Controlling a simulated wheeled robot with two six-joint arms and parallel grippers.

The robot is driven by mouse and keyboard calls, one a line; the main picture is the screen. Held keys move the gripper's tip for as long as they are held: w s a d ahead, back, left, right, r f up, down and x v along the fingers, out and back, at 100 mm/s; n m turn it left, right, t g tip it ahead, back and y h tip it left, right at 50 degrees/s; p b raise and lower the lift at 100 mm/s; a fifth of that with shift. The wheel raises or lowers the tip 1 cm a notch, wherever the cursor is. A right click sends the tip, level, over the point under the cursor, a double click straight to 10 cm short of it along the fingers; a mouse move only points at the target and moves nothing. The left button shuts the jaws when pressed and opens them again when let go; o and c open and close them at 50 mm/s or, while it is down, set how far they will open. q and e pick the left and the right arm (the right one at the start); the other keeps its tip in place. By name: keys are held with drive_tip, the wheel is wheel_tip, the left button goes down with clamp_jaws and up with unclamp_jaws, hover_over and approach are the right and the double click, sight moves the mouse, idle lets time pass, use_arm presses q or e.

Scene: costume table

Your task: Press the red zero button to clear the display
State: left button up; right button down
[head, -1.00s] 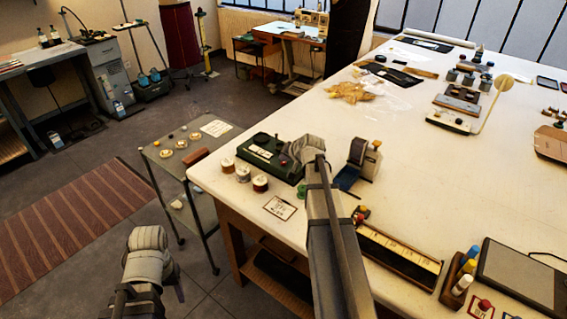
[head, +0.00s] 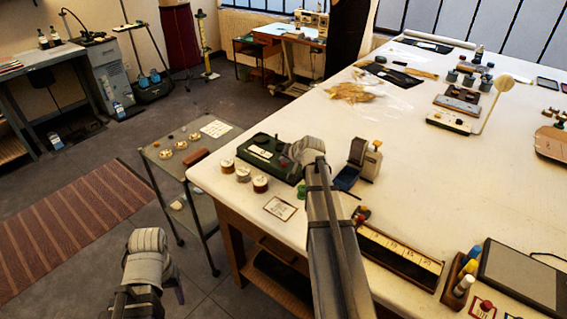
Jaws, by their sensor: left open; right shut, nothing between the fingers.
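A dark green device (head: 258,146) with a pale panel and a dark round part on top sits near the left edge of the white table. My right gripper (head: 290,163) is shut and empty at the right end of this device. Its wrist hides that end, and I cannot tell whether its tips touch the device. I cannot make out a red zero button or a lit display there. My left gripper (head: 178,292) is low at the left, off the table, over the floor. Its fingers are mostly hidden by its own wrist.
Several thread spools (head: 243,173) and a small card (head: 280,208) lie in front of the device. A grey and blue dispenser-like device (head: 361,160) stands close to the right of my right wrist. A long tray (head: 400,255) and a red knob (head: 486,305) are nearer the front right.

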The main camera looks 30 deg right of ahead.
drive_tip(key=shift+r+p, duration=0.8)
drive_tip(key=shift+r, duration=0.1)
wheel_tip(320, 180, up, 5)
drive_tip(key=p, duration=0.5)
idle(0.5)
